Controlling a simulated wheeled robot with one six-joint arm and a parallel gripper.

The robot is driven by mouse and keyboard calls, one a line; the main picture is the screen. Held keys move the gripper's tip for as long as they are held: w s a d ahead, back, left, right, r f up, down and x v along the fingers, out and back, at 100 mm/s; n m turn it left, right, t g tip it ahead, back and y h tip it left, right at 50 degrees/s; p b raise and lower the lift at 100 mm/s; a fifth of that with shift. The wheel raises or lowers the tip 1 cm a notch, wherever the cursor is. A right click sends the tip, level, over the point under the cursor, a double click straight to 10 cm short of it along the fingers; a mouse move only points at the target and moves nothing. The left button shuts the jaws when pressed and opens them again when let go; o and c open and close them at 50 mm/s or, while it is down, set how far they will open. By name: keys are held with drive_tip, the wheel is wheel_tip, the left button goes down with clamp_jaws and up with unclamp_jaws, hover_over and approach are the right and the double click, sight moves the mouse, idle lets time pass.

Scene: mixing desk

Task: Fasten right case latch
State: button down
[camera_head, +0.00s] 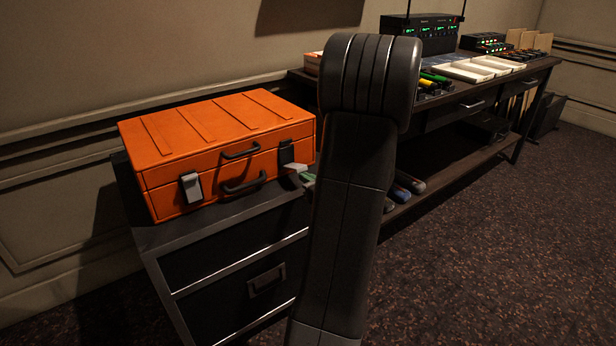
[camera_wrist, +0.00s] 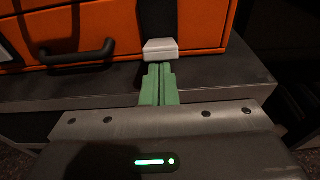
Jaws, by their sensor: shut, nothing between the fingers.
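The orange case (camera_head: 215,135) stands on a dark drawer cabinet with its lid down. Its right latch (camera_head: 287,153) is on the front, dark above with a pale tab at its lower end that appears to stick out from the case. In the wrist view the latch's pale tab (camera_wrist: 160,48) is at top centre. My gripper (camera_wrist: 158,69) is shut and empty, its green fingertips just below the tab; I cannot tell whether they touch it. In the head view the gripper (camera_head: 305,176) is partly hidden behind my arm. The left latch (camera_head: 191,188) lies against the case front.
The case has two dark handles, one on the lid (camera_head: 241,150) and one below (camera_head: 245,183). The drawer cabinet (camera_head: 225,268) has little free top in front of the case. A long desk (camera_head: 440,112) with trays and equipment stands to the right.

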drive_tip(key=shift+r+p, duration=0.2)
drive_tip(key=shift+p, duration=0.2)
drive_tip(key=r+p, duration=0.1)
drive_tip(key=p, duration=0.2)
drive_tip(key=r+g+h+p, duration=0.1)
drive_tip(key=p, duration=0.3)
drive_tip(key=shift+w+a+r+g, duration=0.15)
drive_tip(key=shift+w+r+g, duration=0.05)
drive_tip(key=shift+r+g, duration=0.1)
wheel_tip(320, 180, up, 5)
drive_tip(key=g+h+p, duration=0.4)
drive_tip(key=g+p, duration=0.2)
drive_tip(key=p, duration=2.1)
hover_over(298, 167)
drive_tip(key=shift+s+d+f, duration=0.15)
drive_tip(key=shift+d, duration=0.05)
drive_tip(key=shift+w+a+r+p, duration=0.2)
drive_tip(key=shift+w+p, duration=0.15)
drive_tip(key=shift+p, duration=0.8)
drive_tip(key=shift+f+b, duration=0.3)
drive_tip(key=shift+b, duration=0.05)
drive_tip(key=shift+r, duration=0.2)
